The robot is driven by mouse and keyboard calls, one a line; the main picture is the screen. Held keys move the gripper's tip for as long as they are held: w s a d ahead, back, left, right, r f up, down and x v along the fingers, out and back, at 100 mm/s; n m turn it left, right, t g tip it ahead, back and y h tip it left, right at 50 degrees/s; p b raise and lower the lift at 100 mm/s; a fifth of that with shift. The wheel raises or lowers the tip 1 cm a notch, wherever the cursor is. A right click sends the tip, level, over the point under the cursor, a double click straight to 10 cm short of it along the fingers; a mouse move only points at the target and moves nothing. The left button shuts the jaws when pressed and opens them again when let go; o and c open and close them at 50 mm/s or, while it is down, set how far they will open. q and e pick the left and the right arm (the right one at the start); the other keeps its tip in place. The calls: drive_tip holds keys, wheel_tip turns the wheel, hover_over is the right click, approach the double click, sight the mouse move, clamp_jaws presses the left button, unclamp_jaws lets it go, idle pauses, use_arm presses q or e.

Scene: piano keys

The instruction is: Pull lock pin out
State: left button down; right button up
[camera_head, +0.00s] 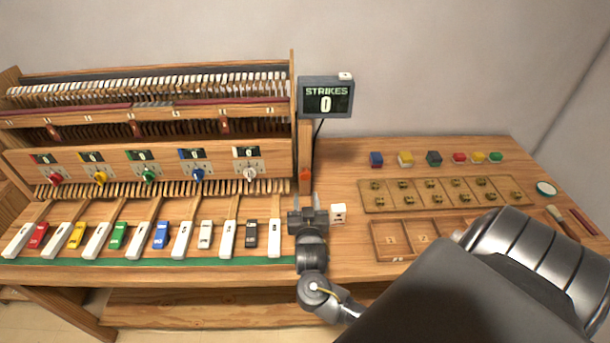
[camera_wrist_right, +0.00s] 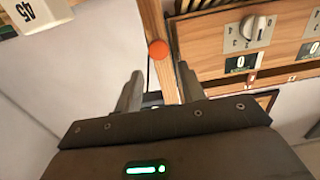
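The lock pin appears as an orange-red round knob (camera_head: 305,174) on the wooden post at the right end of the piano case. It also shows in the right wrist view (camera_wrist_right: 158,49), on a wooden strip just beyond the fingertips. My right gripper (camera_head: 307,203) is below the knob in the head view, its fingers pointing toward it. In the right wrist view my right gripper (camera_wrist_right: 160,80) has its two fingers apart, with nothing held between them. The knob lies ahead of the gap and looks untouched. The pin's shaft is hidden. My left gripper is not in view.
A small white box (camera_head: 338,213) stands close to the right of my gripper. The white end key (camera_head: 275,238) is close on the left. A strikes display (camera_head: 326,98) reading 0 stands above. Wooden trays (camera_head: 381,208) and colored blocks lie farther right.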

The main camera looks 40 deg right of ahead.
sight(305, 177)
drive_tip(key=x, duration=0.3)
drive_tip(key=p+x, duration=0.1)
drive_tip(key=x, duration=0.2)
drive_tip(key=p+x, duration=0.1)
drive_tip(key=x, duration=0.2)
drive_tip(key=shift+d+r, duration=0.2)
drive_tip(key=shift+r, duration=0.05)
drive_tip(key=shift+x, duration=0.85)
drive_tip(key=shift+a+f, duration=0.1)
